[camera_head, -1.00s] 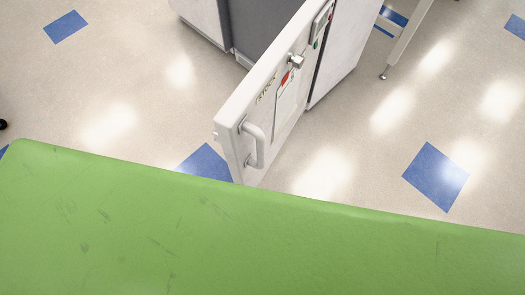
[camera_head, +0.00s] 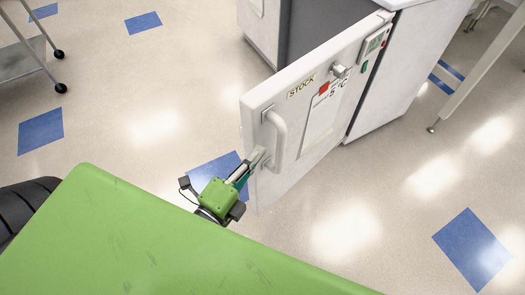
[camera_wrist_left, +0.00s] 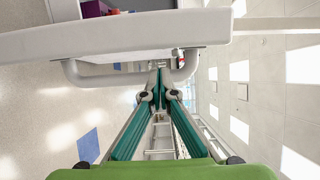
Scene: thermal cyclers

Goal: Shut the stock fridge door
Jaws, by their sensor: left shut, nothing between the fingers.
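The stock fridge door (camera_head: 300,125) stands wide open, swung out from the white fridge body (camera_head: 405,85). It carries a STOCK label, a 5 °C sign and a pale bar handle (camera_head: 279,140) near its free edge. My left gripper (camera_head: 257,158) is at that free edge, beside the lower part of the handle. In the left wrist view its fingers (camera_wrist_left: 158,75) are shut and empty, with the tips at the handle bar (camera_wrist_left: 110,80) just under the door edge (camera_wrist_left: 120,38). I cannot tell whether they touch it. My right gripper is not in view.
A grey metal cart (camera_head: 25,60) on wheels stands at the upper left. A white-legged table (camera_head: 490,70) stands at the right. The floor around the door is clear.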

